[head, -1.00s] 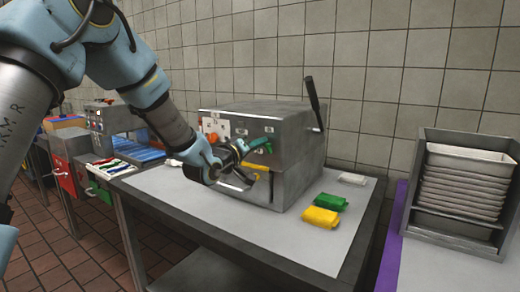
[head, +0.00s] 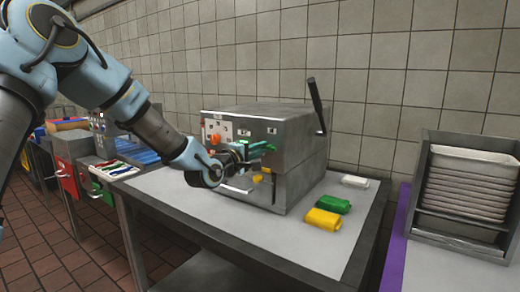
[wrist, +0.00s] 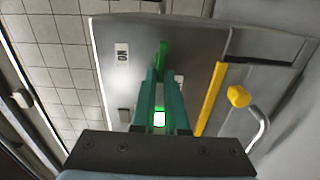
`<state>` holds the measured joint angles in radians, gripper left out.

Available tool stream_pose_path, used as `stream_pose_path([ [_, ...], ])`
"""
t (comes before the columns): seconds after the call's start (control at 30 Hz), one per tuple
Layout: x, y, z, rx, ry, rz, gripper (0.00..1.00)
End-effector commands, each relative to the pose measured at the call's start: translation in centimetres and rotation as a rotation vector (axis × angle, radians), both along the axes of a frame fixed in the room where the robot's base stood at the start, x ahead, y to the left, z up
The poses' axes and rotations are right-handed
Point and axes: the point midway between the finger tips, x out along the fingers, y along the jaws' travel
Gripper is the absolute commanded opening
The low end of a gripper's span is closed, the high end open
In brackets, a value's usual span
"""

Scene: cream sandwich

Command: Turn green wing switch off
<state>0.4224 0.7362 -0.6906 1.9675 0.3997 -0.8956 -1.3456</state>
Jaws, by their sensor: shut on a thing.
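The steel machine (head: 305,150) stands on the table. The wrist view shows its front panel (wrist: 208,52) close up. My gripper (head: 268,148) is at this front, with its two teal fingers almost together. In the wrist view my gripper (wrist: 162,72) is shut on the green wing switch (wrist: 163,48); only a narrow bright green strip of it shows between the fingertips. A lit green-white square (wrist: 159,119) shows between the fingers lower down. A white label (wrist: 121,54) is left of the switch. The fingers hide most of the switch, so its angle is unclear.
A yellow bar (wrist: 209,99), a yellow knob (wrist: 238,96) and a metal handle (wrist: 262,128) are right of my fingers. A black lever (head: 316,105) rises at the machine's right. White (head: 355,181), green (head: 333,205) and yellow (head: 323,219) packets lie on the table (head: 290,235).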

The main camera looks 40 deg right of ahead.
Motion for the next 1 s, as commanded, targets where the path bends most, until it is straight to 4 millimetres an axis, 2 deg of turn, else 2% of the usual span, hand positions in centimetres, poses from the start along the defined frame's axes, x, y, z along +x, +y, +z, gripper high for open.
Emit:
stream_pose_path([
  [0.57, -0.01, 0.02, -0.16, -0.007, 0.034, 0.0, 0.0],
  [0.6, -0.01, 0.02, -0.16, -0.007, 0.034, 0.0, 0.13],
  [0.83, 0.0, 0.01, -0.13, -0.008, 0.033, 0.0, 0.39],
  [1.0, 0.0, 0.0, -0.1, -0.008, 0.032, 0.0, 0.41],
])
